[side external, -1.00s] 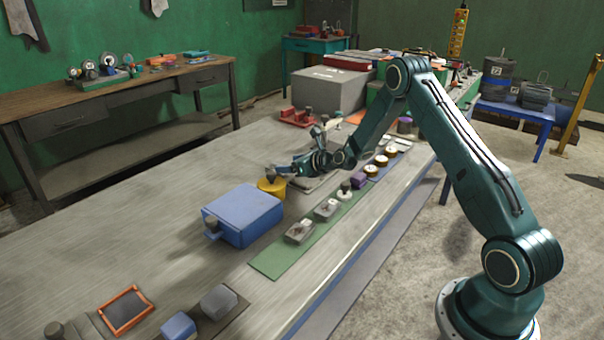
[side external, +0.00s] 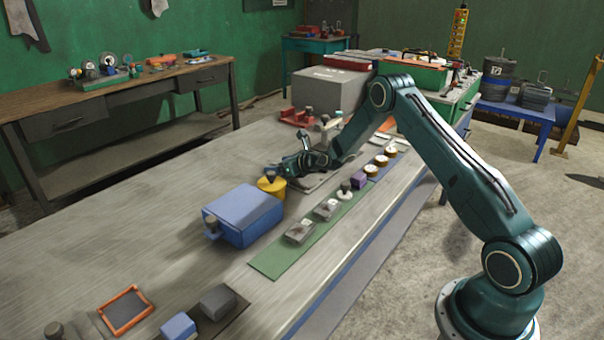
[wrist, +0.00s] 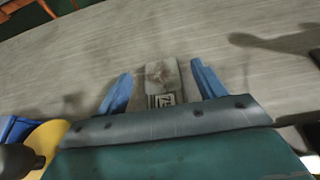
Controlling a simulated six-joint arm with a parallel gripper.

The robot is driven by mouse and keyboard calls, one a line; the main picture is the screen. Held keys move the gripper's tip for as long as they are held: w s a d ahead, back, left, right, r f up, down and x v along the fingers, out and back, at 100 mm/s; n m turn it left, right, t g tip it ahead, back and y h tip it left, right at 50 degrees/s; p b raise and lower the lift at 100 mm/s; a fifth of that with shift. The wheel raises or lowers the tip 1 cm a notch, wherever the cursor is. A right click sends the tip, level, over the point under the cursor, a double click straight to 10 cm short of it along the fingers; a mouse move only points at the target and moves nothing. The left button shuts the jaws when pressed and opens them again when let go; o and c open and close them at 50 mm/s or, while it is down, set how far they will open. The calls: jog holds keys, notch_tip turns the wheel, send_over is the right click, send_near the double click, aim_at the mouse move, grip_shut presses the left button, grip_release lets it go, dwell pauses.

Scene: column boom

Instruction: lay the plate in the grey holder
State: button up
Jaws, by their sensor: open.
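A small grey plate-like piece (wrist: 162,78) with a brown stain and a printed label shows in the wrist view, between the two blue fingers of my open gripper (wrist: 160,82). It appears to lie at the table surface; I cannot tell whether the fingers touch it. In the side view my gripper (side external: 274,170) is low over the table, just behind a yellow round piece, and hides the plate. A flat grey tray-like thing (side external: 313,184) lies partly under my wrist; I cannot tell whether it is the grey holder.
The yellow round piece (side external: 271,187) and a blue box (side external: 243,216) stand close in front of my gripper. Small weights stand on a green mat (side external: 283,258) to the right. Red blocks (side external: 297,117) and a grey box (side external: 330,90) are behind.

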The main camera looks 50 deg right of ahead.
aim_at(273, 163)
jog(key=shift+x, duration=1.85)
jog(key=c, duration=1.3)
jog(key=shift+r, duration=0.15)
grip_shut()
notch_tip(273, 163, up, 20)
